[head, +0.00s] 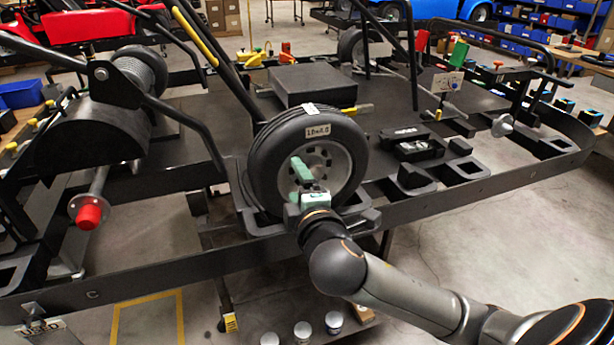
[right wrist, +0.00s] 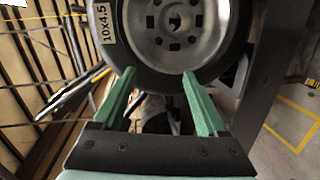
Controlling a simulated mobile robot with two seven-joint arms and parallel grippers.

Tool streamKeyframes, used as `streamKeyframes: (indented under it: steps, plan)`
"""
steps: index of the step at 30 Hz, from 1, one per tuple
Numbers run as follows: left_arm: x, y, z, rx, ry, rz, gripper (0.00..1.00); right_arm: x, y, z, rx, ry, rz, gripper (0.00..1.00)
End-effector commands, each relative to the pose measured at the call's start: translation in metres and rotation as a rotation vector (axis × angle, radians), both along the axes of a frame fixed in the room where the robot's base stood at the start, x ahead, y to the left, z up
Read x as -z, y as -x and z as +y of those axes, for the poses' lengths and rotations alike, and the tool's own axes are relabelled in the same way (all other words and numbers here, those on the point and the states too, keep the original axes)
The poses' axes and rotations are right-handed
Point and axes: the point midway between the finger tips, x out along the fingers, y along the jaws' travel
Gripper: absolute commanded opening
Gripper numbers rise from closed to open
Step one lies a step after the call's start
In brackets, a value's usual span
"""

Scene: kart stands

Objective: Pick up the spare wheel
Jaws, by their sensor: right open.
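The spare wheel (head: 309,150) is a black tyre on a grey rim with a white label. It stands upright in a black holder (head: 262,226) on the near edge of the kart stand. My right gripper (head: 299,172) is in front of the wheel's lower part. In the right wrist view the wheel (right wrist: 205,62) fills the top, its label reading 10x4.5. There the green fingers of my right gripper (right wrist: 158,78) are wide apart, with the tyre's lower edge showing between and beyond their tips. I cannot tell whether they touch it. My left gripper is not in view.
The black stand frame (head: 480,188) runs along both sides of the wheel. A black box (head: 314,84) lies behind it. A bar with a red end (head: 89,213) sticks out at the left. Silver round caps (head: 302,331) lie below.

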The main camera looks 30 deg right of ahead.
Motion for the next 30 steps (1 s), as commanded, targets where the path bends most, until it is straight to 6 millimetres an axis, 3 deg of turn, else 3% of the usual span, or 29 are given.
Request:
streamKeyframes:
  steps: [3,8,18,30]
  plan:
    - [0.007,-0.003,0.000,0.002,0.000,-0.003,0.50,-0.039,0.010,-0.016,0.068,0.106,-0.075,0.76]
    - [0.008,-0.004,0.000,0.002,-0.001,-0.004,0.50,-0.062,0.017,-0.027,0.122,0.162,-0.110,0.76]
    - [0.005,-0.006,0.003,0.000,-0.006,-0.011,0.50,-0.064,-0.032,-0.053,0.131,0.166,-0.111,0.76]
    - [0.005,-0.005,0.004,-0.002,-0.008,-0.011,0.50,-0.061,-0.067,-0.070,0.130,0.167,-0.110,0.76]
